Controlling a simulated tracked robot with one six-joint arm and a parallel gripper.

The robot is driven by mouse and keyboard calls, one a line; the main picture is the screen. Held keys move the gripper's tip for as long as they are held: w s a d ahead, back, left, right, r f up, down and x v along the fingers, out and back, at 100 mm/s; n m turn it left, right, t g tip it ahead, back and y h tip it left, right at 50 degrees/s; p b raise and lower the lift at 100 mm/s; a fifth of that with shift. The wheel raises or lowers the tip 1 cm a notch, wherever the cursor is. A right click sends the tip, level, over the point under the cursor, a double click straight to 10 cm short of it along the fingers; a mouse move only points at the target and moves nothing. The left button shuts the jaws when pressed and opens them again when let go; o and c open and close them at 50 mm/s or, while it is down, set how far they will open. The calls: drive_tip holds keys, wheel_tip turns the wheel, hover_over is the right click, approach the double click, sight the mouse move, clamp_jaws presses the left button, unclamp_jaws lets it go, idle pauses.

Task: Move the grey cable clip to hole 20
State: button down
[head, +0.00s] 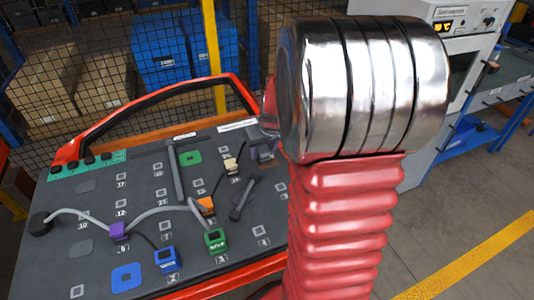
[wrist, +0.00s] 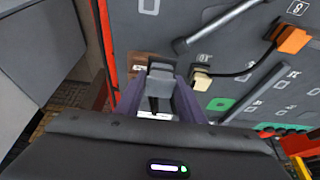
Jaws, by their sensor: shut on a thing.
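The grey cable clip (wrist: 161,72) is between the fingers of my gripper (wrist: 158,98), near the board's edge in the wrist view. My gripper is shut on it. In the head view my gripper (head: 262,150) is at the far right of the dark board (head: 150,190), partly hidden by my arm. A white patch shows between the fingers in the wrist view, but I cannot read it. I cannot tell which hole is number 20, nor whether the clip touches the board.
A beige clip (head: 231,166) stands close left of my gripper. Orange (head: 205,205), green (head: 215,240), purple (head: 118,231) and blue (head: 165,259) clips stand on the board. A grey cable (head: 160,212) runs among them. A dark bar (head: 241,200) lies near the gripper. A red rail (head: 150,104) rises behind.

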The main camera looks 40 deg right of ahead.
drive_tip(key=w+a, duration=0.2)
drive_tip(key=w, duration=0.8)
drive_tip(key=w+a, duration=0.1)
drive_tip(key=w, duration=0.8)
drive_tip(key=shift+w+a, duration=0.35)
drive_tip(key=shift+a, duration=0.05)
idle(0.4)
drive_tip(key=shift+f, duration=0.1)
drive_tip(key=shift+f, duration=2.9)
drive_tip(key=shift+f, duration=0.9)
drive_tip(key=c, duration=1.1)
unclamp_jaws()
drive_tip(key=shift+r, duration=0.1)
drive_tip(key=v, duration=1.3)
drive_tip(key=shift+r, duration=0.25)
